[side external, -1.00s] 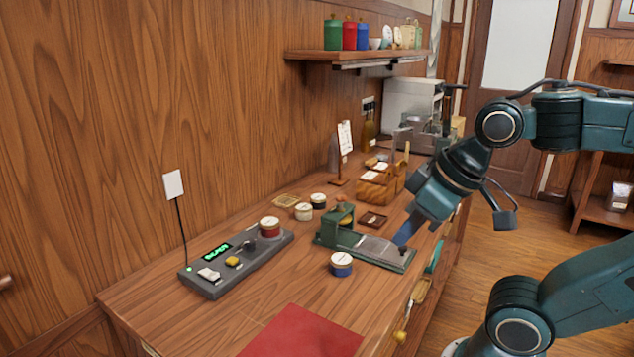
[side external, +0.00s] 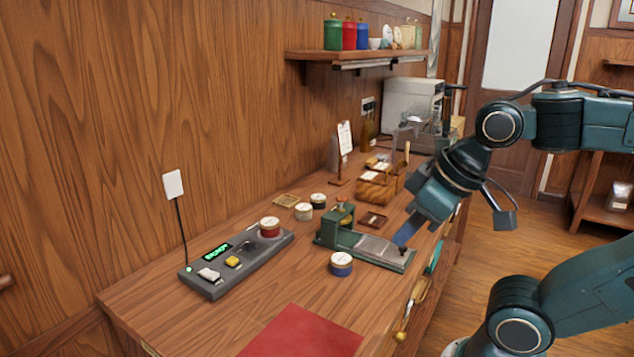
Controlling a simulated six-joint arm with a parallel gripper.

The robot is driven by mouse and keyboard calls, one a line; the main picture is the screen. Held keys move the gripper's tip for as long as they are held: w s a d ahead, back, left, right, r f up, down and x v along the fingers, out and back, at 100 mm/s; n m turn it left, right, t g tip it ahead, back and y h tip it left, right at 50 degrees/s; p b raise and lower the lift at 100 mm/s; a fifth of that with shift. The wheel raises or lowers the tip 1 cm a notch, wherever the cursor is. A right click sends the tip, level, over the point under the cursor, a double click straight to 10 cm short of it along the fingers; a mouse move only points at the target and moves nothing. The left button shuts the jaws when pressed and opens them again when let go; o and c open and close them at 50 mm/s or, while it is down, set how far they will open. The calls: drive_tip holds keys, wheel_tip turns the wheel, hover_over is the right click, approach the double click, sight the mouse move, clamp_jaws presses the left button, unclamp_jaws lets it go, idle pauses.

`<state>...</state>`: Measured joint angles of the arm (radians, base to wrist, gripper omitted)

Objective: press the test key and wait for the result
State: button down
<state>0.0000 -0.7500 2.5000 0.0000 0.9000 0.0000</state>
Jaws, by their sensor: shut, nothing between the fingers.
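The grey test device (side external: 220,284) lies on the counter at the left, with a lit green display (side external: 217,253) whose text is too small to read surely. A white key (side external: 208,275) and a yellow key (side external: 232,262) sit on its top; I cannot tell from labels which is the test key. A round red tin (side external: 269,227) with a pale lid stands on the device's far end. My gripper (side external: 403,240) is shut and empty, over the right end of the green press, well apart from the device.
A green press (side external: 340,232) with a long flat bed stands mid-counter. A blue tin (side external: 341,264) is before it, and two more tins (side external: 303,211) are behind. A red mat (side external: 300,335) lies at the front. A wooden box (side external: 375,190) and a sign stand farther back.

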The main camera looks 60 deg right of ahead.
drive_tip(key=m+t+y, duration=0.1)
drive_tip(key=m+t, duration=0.3)
drive_tip(key=m, duration=0.4)
hover_over(235, 261)
wheel_tip(235, 261, down, 9)
drive_tip(key=shift+f, duration=0.15)
drive_tip(key=shift+f, duration=4.3)
